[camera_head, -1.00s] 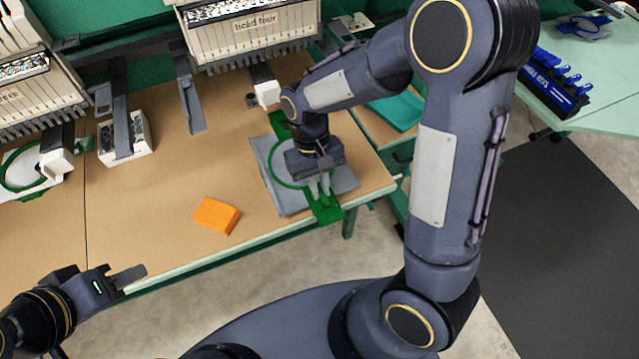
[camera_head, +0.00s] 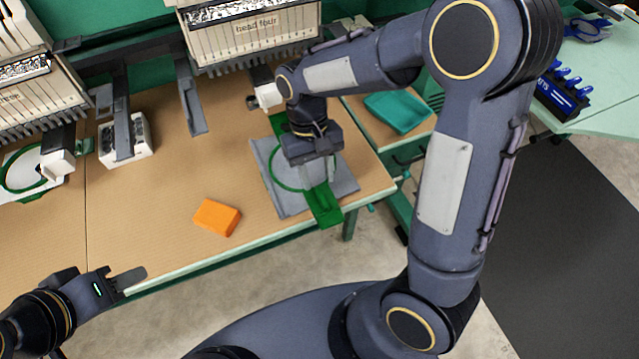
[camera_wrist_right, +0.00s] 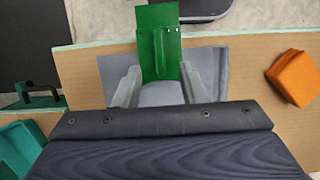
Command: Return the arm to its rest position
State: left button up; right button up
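My right gripper (camera_head: 318,178) is above the front part of a green hoop frame (camera_head: 326,208) at the right of the sewing table. In the right wrist view, its two fingers stand apart with nothing gripped between them (camera_wrist_right: 160,78). The green frame (camera_wrist_right: 158,45) lies beyond the fingertips, on a grey cloth (camera_head: 345,186). The gripper body hides part of the hoop. My left gripper (camera_head: 128,279) is off the table's front edge at the lower left. Only one finger line shows, so its opening is unclear.
An orange block (camera_head: 216,217) lies on the table (camera_head: 180,180). Embroidery machine heads (camera_head: 250,35) stand along the back. A teal bin (camera_head: 398,110) is right of the table. A rack of blue-handled tools (camera_head: 562,92) sits on another bench. Open floor lies in front.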

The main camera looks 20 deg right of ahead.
jog(key=s+d+r+m+t+y, duration=0.1)
jog(key=s+d+r+t+y, duration=0.25)
jog(key=s+r, duration=0.4)
jog(key=s+d+r+m+t, duration=0.1)
jog(key=s+r+t, duration=0.1)
jog(key=s+t, duration=0.3)
jog(key=shift+s+d, duration=0.4)
jog(key=shift+s, duration=0.15)
jog(key=shift+t+y, duration=0.25)
dwell(1.4)
